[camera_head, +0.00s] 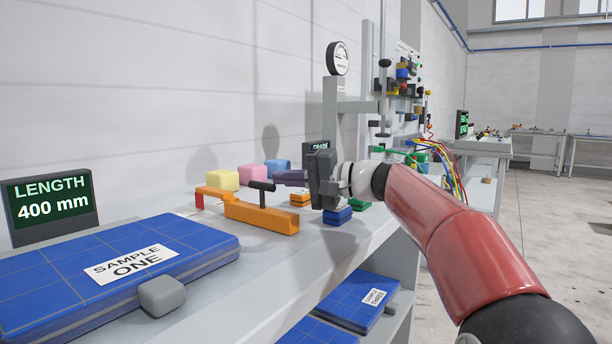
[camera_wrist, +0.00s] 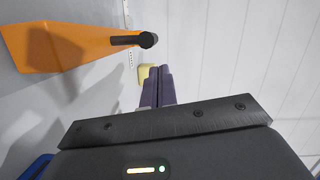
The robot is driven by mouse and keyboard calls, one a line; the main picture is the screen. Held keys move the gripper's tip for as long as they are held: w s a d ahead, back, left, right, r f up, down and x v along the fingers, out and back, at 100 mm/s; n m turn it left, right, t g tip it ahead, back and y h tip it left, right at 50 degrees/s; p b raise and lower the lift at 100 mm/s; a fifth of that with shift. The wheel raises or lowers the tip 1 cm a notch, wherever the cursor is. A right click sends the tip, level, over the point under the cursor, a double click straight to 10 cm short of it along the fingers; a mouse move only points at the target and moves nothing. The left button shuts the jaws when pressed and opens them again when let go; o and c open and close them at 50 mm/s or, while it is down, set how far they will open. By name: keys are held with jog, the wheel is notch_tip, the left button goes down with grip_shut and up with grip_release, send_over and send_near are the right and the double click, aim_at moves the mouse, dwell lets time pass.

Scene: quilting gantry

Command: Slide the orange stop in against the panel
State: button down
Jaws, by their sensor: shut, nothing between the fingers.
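The orange stop (camera_head: 262,214) lies on the grey bench top, with a black handle (camera_head: 262,186) standing on it and a red tip at its left end. It also shows in the wrist view (camera_wrist: 50,48), at upper left. The blue quilted panel (camera_head: 205,243), labelled SAMPLE ONE, lies at lower left in the head view, with a strip of bare bench between it and the stop. My gripper (camera_head: 285,178) is shut and empty, just right of and beyond the handle. In the wrist view my dark purple fingers (camera_wrist: 158,85) are together, apart from the handle.
A LENGTH display (camera_head: 50,205) reading 400 mm stands behind the panel. A grey rounded block (camera_head: 164,295) is at the panel's front edge. Yellow (camera_head: 222,179), pink (camera_head: 251,175) and blue (camera_head: 278,168) blocks stand behind the stop. More blue panels (camera_head: 360,300) lie on the lower shelf.

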jog(key=shift+s+a+f, duration=0.25)
jog(key=shift+s+a, duration=0.25)
jog(key=shift+s, duration=0.15)
jog(key=s+a+b, duration=0.4)
jog(key=s, duration=0.1)
jog(key=s+a+b, duration=0.2)
jog(key=s, duration=0.1)
jog(key=shift+s+a+f, duration=0.2)
jog(key=shift+a, duration=0.1)
jog(key=shift+s+a+r+b, duration=0.15)
jog(key=shift+s+a+b, duration=0.1)
jog(key=shift+s+b, duration=0.1)
